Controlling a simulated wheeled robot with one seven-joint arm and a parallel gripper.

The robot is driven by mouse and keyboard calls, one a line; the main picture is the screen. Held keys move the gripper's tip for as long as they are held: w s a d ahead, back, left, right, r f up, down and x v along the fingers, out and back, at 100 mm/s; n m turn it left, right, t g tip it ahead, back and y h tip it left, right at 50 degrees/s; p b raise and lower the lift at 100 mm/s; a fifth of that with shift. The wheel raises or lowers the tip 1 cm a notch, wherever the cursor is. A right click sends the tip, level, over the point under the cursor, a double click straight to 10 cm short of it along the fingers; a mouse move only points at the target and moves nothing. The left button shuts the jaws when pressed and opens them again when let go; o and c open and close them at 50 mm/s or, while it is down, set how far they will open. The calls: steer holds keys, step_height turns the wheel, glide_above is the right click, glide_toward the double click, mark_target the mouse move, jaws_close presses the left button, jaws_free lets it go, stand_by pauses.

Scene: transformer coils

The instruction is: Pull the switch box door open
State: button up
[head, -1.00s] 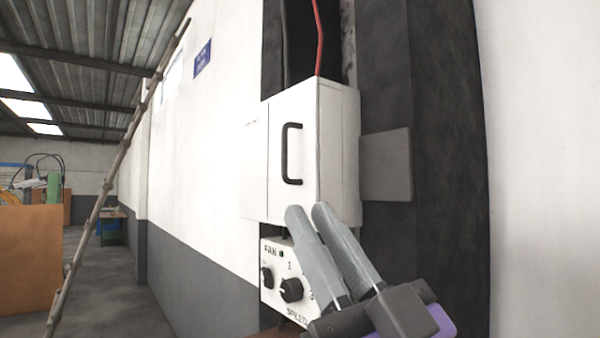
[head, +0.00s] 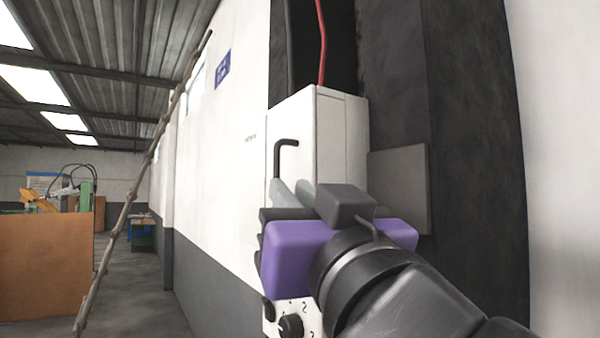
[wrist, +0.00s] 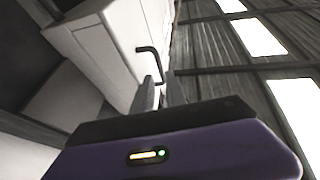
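The white switch box (head: 342,140) is fixed to the dark wall panel. Its door (head: 300,125) looks shut and carries a black C-shaped handle (head: 280,148). My gripper (head: 292,192) is right at the lower part of the handle and hides that part in the head view. In the wrist view, the grey fingers (wrist: 160,85) stand apart, with the handle (wrist: 150,55) just beyond and between their tips. Whether they touch it I cannot tell. The box (wrist: 105,45) fills the upper left there.
A fan speed control (head: 300,318) sits below the box, mostly hidden by my gripper. A grey plate (head: 402,185) is at the box's right. A red cable (head: 322,45) runs up from its top.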

mark_target(278, 175)
steer(key=p+x, duration=0.3)
steer(key=x, duration=0.4)
steer(key=shift+w+a+r, duration=0.1)
steer(key=shift+w+r, duration=0.1)
steer(key=shift+w, duration=0.1)
jaws_close()
stand_by(1.2)
